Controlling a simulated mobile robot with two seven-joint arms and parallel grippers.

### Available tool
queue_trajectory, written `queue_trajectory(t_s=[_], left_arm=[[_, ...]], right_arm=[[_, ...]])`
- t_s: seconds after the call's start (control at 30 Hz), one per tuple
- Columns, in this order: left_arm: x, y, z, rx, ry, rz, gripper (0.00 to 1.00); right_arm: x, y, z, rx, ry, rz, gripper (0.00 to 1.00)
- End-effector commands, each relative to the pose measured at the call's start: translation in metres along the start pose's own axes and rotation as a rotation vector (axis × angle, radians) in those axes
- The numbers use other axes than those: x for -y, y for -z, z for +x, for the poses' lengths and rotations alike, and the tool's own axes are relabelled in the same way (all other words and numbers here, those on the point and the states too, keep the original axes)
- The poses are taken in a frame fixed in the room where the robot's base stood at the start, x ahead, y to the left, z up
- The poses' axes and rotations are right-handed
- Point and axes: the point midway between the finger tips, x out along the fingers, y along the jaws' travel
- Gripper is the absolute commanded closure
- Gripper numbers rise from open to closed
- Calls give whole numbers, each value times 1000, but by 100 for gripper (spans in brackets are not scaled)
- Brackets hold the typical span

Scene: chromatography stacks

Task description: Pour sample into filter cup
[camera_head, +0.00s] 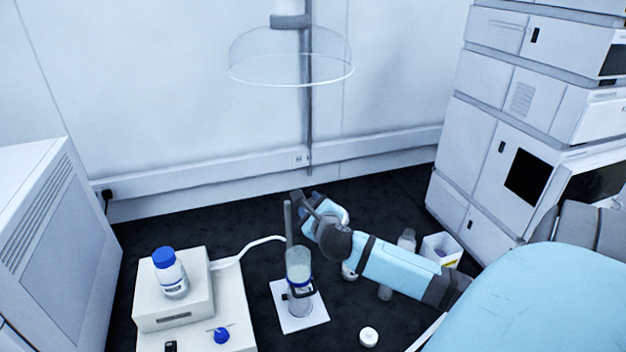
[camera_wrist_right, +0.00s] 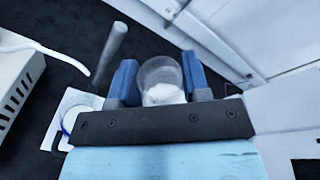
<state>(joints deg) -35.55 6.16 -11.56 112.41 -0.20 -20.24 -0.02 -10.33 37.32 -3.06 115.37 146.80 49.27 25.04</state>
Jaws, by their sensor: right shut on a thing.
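My right gripper (camera_head: 312,200) is behind and to the right of the filter cup (camera_head: 299,265), above the bench. In the right wrist view its two blue fingers (camera_wrist_right: 160,82) are shut on a clear sample container (camera_wrist_right: 162,72) with white contents; in the head view I cannot make the container out. The clear cup stands upright on a white base plate (camera_head: 284,322) beside a grey rod (camera_head: 288,222). In the wrist view part of the cup's rim (camera_wrist_right: 70,118) shows at lower left, apart from the held container. My left gripper is not in view.
A white device (camera_head: 178,320) carries a blue-capped bottle (camera_head: 170,274), with a white hose running toward the cup. A clear dome hood (camera_head: 292,60) hangs above. A small white cap (camera_head: 369,337) lies in front. A clear bottle (camera_head: 407,240), an open white box (camera_head: 441,247) and tall instruments (camera_head: 500,165) stand right.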

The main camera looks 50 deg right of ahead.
Motion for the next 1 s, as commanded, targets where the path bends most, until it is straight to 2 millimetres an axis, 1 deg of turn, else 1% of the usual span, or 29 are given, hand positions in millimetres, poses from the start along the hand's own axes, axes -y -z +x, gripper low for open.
queue_trajectory(t_s=[0.33,0.6,1.0], left_arm=[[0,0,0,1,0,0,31],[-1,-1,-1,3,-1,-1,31],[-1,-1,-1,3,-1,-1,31]], right_arm=[[0,-1,0,2,4,-9,100],[-6,3,1,8,31,-96,100],[-7,4,1,9,36,-113,100]])
